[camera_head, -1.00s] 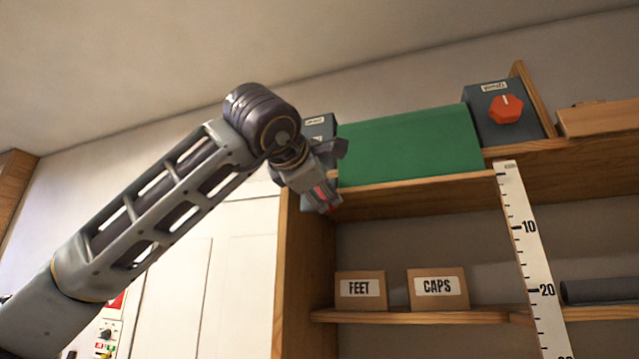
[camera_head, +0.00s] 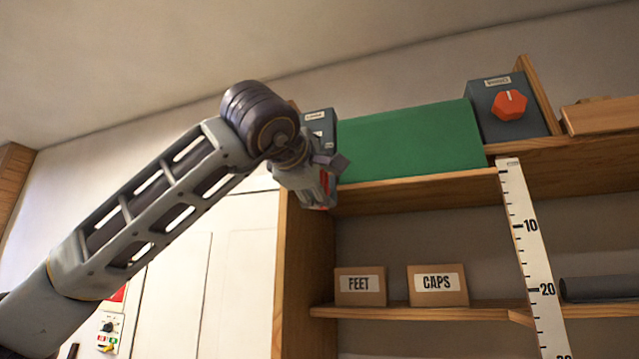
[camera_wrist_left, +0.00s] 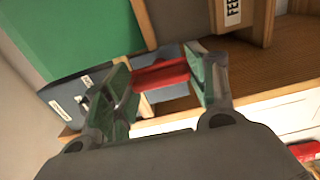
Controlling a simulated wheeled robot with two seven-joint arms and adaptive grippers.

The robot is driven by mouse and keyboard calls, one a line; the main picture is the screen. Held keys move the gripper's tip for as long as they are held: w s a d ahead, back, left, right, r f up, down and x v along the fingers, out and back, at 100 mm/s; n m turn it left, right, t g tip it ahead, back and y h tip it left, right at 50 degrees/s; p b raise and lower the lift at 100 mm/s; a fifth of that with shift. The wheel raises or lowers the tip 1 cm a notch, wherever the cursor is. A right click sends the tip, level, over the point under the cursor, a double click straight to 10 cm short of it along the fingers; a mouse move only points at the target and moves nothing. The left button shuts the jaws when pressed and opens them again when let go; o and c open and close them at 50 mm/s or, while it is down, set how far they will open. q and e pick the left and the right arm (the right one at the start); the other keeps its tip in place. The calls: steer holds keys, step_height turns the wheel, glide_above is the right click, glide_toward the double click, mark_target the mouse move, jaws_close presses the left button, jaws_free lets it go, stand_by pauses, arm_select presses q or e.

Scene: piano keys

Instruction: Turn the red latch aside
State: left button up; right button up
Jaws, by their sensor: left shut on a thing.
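The red latch (camera_wrist_left: 160,76) is a short red bar between the two fingers of my left gripper (camera_wrist_left: 166,68) in the left wrist view. My left gripper is shut on it, with a finger at each end of the bar. In the head view a small red part of the latch (camera_head: 324,186) shows at my left gripper (camera_head: 327,178), beside the left end of the upper shelf. The fingers and wrist hide most of the latch and its mount there. My right gripper is not in view.
A green panel (camera_head: 410,140) lies just right of the gripper, between a blue-grey box (camera_head: 318,120) and another box with an orange-red knob (camera_head: 509,105). FEET (camera_head: 360,287) and CAPS (camera_head: 437,285) boxes stand on the lower shelf. A ruler strip (camera_head: 530,255) hangs at right.

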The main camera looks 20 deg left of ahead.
arm_select(q)
steer(key=shift+f, duration=0.1)
steer(key=o, duration=1)
steer(key=shift+s+a, duration=0.15)
steer(key=shift+s, duration=5.9)
